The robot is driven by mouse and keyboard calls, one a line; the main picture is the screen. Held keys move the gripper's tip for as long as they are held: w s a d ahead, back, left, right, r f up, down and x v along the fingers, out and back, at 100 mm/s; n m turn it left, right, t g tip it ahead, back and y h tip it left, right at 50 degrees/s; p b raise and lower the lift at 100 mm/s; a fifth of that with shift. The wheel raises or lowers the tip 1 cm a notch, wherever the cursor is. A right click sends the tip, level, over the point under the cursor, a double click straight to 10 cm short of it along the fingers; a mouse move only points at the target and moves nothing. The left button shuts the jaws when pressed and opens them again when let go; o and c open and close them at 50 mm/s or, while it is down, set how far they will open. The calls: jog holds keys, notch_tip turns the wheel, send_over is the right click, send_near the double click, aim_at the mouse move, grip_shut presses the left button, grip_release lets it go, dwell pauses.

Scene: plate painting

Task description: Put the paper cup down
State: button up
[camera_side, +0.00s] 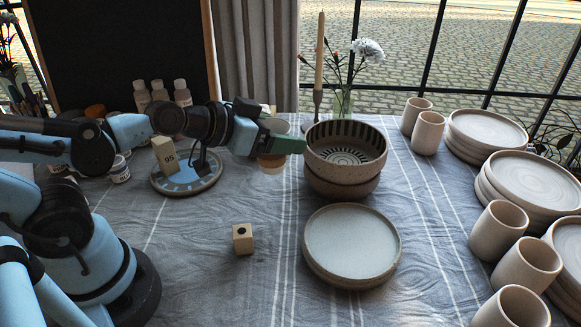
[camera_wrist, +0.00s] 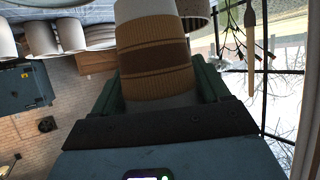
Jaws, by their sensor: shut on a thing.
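The paper cup (camera_wrist: 155,50) is tan with a darker brown band and fills the upper middle of the wrist view. My gripper (camera_wrist: 158,88) is shut around it, one dark green finger on each side. In the side view, my gripper (camera_side: 287,143) is just left of the stacked bowls. Part of the paper cup (camera_side: 271,163) shows below the green fingers; they hide its middle. I cannot tell whether its base touches the cloth.
Striped bowls (camera_side: 345,181) stand close right of my gripper. Stacked plates (camera_side: 352,274), a small wooden cube (camera_side: 243,241) and a round blue stand (camera_side: 200,184) are nearby. A candle (camera_side: 320,60) and flower vase stand behind. Clear cloth lies in front of the cup.

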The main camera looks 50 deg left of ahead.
jog(key=s+d+f+m+g+h, duration=0.2)
jog(key=d+m+g+h, duration=0.45)
jog(key=d, duration=0.55)
jog(key=s+d+f+m+g+h, duration=0.15)
jog(key=d+m+g+h, duration=0.25)
jog(key=d+m+g, duration=0.55)
jog(key=shift+s+d+f+m+g+y, duration=0.35)
jog(key=shift+s+d+f+m+g, duration=0.3)
jog(key=shift+d+f+m, duration=0.6)
jog(key=shift+s+d+f+m+g+y, duration=0.45)
jog(key=shift+s+d+f+m, duration=0.4)
jog(key=shift+d+f, duration=0.8)
jog(key=shift+s+d+f+m+g+y, duration=0.25)
jog(key=shift+s+d+f+m+g, duration=0.4)
jog(key=shift+d+f+m, duration=0.75)
